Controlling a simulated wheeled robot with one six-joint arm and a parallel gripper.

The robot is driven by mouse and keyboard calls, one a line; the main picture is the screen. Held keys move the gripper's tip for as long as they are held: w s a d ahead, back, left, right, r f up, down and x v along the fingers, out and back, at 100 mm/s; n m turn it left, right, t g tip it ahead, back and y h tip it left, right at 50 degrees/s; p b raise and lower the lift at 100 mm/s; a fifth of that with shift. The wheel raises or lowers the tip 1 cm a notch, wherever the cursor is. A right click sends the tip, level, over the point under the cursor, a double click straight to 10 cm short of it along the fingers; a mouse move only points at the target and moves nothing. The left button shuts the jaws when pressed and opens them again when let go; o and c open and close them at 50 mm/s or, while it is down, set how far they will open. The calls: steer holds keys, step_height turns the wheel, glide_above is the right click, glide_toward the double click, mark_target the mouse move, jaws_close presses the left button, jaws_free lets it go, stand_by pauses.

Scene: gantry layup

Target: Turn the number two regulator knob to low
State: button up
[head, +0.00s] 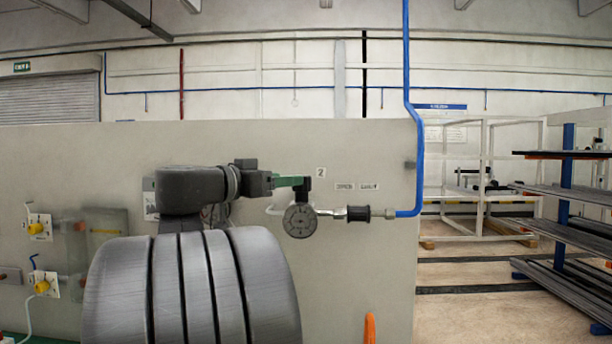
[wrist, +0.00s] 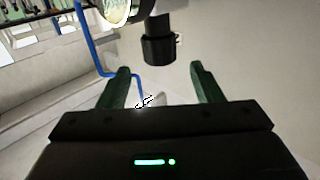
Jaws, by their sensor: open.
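The number two regulator hangs on the pale panel, under a small "2" label. Its black knob (head: 308,184) sits above a round dial gauge (head: 299,221). In the wrist view the black knob (wrist: 160,50) hangs at top centre, with part of the gauge (wrist: 119,10) beside it on the left. My gripper (head: 299,181) reaches in from the left, its green fingers close to the knob. In the wrist view my gripper (wrist: 159,68) is open and empty, the knob lying between and just beyond the fingertips. I cannot tell the knob's setting.
A blue pipe (head: 416,150) runs down the panel's right edge to a fitting with a black sleeve (head: 358,214). Yellow-knobbed fittings (head: 37,228) are at the left. An orange object (head: 370,328) stands low in front. A rack (head: 566,190) is at the right.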

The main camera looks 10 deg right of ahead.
mark_target(308, 178)
steer(key=p+x, duration=0.1)
steer(key=x, duration=0.7)
steer(key=shift+f, duration=0.1)
steer(key=c, duration=1)
steer(key=shift+f, duration=0.1)
